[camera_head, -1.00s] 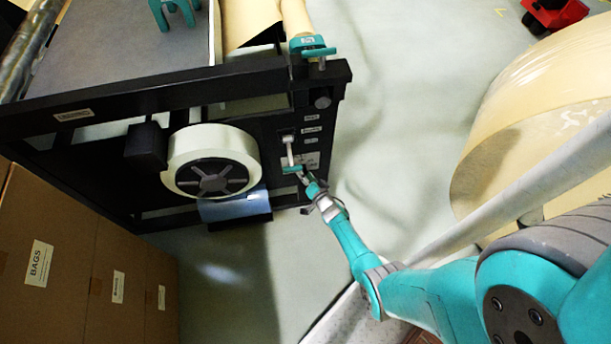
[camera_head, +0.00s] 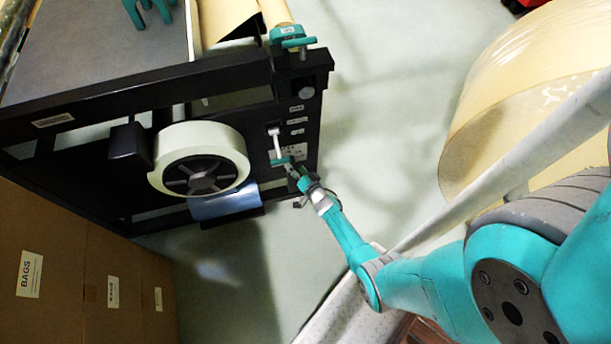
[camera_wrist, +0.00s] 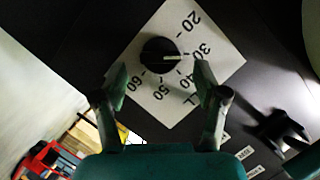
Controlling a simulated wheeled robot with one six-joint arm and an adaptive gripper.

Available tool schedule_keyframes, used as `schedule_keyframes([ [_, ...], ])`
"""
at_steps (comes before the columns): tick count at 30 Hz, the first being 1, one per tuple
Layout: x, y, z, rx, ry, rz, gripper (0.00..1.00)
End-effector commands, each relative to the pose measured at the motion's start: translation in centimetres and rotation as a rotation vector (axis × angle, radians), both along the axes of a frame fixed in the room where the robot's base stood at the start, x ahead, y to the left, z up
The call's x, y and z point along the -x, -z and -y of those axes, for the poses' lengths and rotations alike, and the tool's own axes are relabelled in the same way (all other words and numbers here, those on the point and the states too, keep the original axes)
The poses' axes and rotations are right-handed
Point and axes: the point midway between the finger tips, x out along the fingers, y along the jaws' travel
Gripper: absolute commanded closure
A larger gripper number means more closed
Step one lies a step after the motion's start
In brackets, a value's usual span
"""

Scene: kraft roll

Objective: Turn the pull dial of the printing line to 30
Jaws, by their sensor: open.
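The pull dial (camera_wrist: 157,52) is a round black knob on a white scale plate (camera_wrist: 222,63) in the wrist view. Its white pointer line points right, close to the 30 mark. The plate shows 20, 30, 40, 50, 60 and part of a word ending in LL. My gripper (camera_wrist: 160,84) is open, its two teal fingers spread in front of the plate, just below the knob in the picture. No contact with the knob shows. In the head view my gripper (camera_head: 293,173) is at the printing line's dark side panel (camera_head: 310,128); the knob cannot be made out there.
A white roll (camera_head: 225,147) and a pale lever (camera_head: 277,146) are on the machine beside my gripper. A black knob-like part (camera_wrist: 280,130) shows at right in the wrist view. Cardboard boxes (camera_head: 65,235) stand lower left, a large kraft roll (camera_head: 480,130) right. Floor between is clear.

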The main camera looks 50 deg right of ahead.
Motion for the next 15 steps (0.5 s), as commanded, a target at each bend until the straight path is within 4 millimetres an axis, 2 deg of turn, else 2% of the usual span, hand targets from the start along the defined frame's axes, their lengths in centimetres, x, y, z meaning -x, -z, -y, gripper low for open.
schedule_keyframes([
  [15,7.4,-2.1,-2.3,0.001,0.002,-0.002,0.28],
])
